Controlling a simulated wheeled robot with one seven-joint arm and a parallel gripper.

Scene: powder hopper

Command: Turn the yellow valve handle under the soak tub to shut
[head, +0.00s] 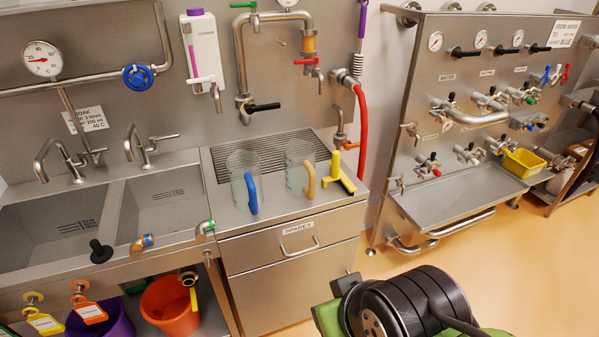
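A steel drain valve (188,277) sticks out under the sink bench, below the right-hand tub. Its yellow handle (194,299) points down, in front of the orange bucket. The left tub (50,232) lies under a wall sign reading "SOAK" (90,121). The right tub (165,197) is beside it. Both look empty. My arm, black and green, shows at the lower right, well apart from the valve. My gripper is not in view.
An orange bucket (170,308) and a purple bucket (105,322) stand under the bench. Yellow (45,322) and orange (88,312) tags hang from knobs left of the valve. A drawer cabinet (295,285) stands right of it. Orange floor (500,270) is clear at right.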

